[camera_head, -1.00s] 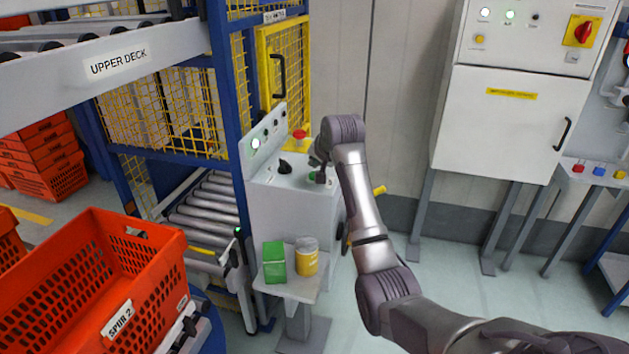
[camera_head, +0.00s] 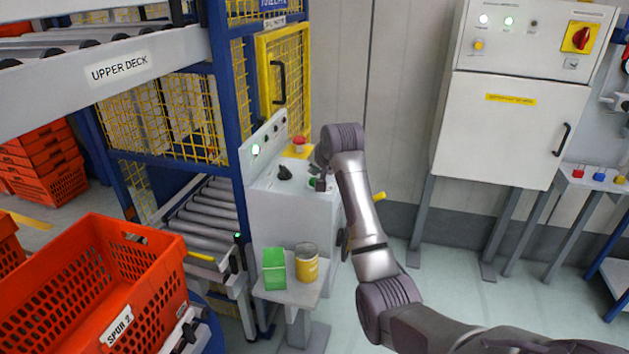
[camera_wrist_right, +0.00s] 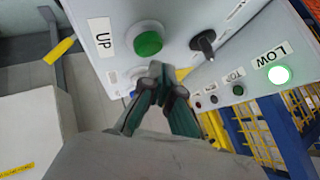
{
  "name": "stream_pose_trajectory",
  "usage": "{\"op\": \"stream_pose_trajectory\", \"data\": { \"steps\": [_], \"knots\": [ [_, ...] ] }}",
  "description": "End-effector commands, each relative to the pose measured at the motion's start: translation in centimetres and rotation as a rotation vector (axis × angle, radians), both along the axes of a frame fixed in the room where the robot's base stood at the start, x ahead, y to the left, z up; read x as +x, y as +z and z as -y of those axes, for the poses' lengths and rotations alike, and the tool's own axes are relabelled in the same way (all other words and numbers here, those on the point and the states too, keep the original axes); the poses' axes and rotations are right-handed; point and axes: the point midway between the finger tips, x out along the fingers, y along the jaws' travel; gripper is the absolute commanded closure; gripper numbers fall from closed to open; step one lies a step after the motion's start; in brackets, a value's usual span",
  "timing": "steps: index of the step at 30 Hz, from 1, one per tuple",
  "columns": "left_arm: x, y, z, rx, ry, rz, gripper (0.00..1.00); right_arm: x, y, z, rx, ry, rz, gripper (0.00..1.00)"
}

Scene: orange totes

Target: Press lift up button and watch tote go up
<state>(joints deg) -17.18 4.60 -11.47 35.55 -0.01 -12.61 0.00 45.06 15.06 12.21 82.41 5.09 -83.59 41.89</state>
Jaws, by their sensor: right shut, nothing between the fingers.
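The green UP button (camera_wrist_right: 148,43) sits on the grey control box (camera_head: 290,205); in the head view the green button (camera_head: 312,182) shows beside my fingertips. My right gripper (camera_head: 321,184) is shut and empty over the box top. In the wrist view its fingertips (camera_wrist_right: 158,72) appear just below the green button; I cannot tell whether they touch the box. The LOW lamp (camera_wrist_right: 279,75) is lit. The orange tote marked SPUR 2 (camera_head: 150,262) stands at the lower left, outside the lift cage. The lift's roller bed (camera_head: 205,220) looks empty where visible. My left gripper is not in view.
A black selector knob (camera_wrist_right: 204,42) and a red mushroom button (camera_head: 299,141) are close to the green button. A green box (camera_head: 274,268) and a yellow can (camera_head: 306,264) stand on a small shelf in front. The upper deck (camera_head: 120,70) is at upper left.

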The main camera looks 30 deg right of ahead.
Motion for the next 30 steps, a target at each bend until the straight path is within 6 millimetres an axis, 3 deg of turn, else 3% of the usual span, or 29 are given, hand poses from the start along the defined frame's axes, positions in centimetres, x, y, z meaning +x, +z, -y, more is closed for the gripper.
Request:
{"op": "stream_pose_trajectory", "data": {
  "steps": [30],
  "knots": [
    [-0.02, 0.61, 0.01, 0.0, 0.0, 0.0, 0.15, -0.02, -0.84, 0.0, 0.0, 0.0, 0.0, 1.0]
  ]
}}
